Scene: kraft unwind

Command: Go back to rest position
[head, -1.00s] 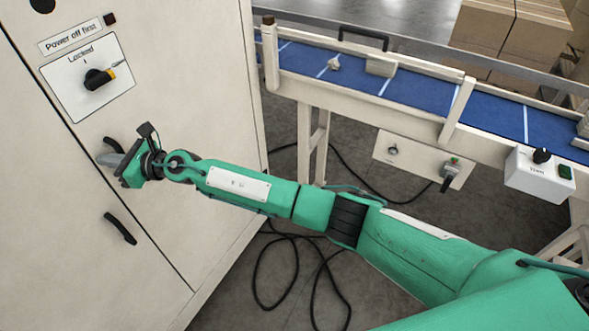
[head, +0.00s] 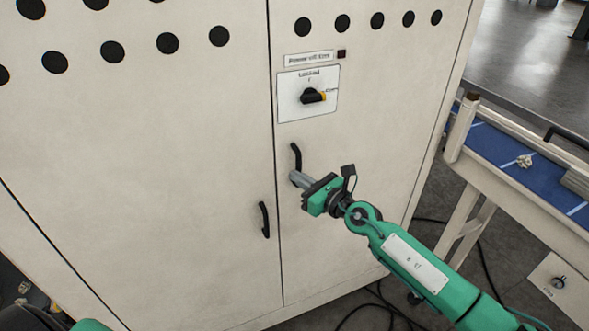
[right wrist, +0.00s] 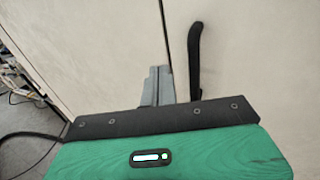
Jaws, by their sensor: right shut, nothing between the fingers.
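My right gripper (head: 296,180) is shut and empty. Its grey fingers show in front of the cabinet (head: 360,120), just below the upper black handle (head: 296,157) in the head view. In the right wrist view the closed fingers (right wrist: 157,85) stand to the left of a black handle (right wrist: 194,60), with a gap between them, close to the door seam. I cannot tell whether the fingertips touch the door. My left gripper is not in view.
The doors look closed. A second black handle (head: 264,220) is on the left door. A rotary switch (head: 312,96) sits above my gripper. A blue conveyor (head: 495,145) stands at the right. Black cables (head: 385,305) lie on the floor.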

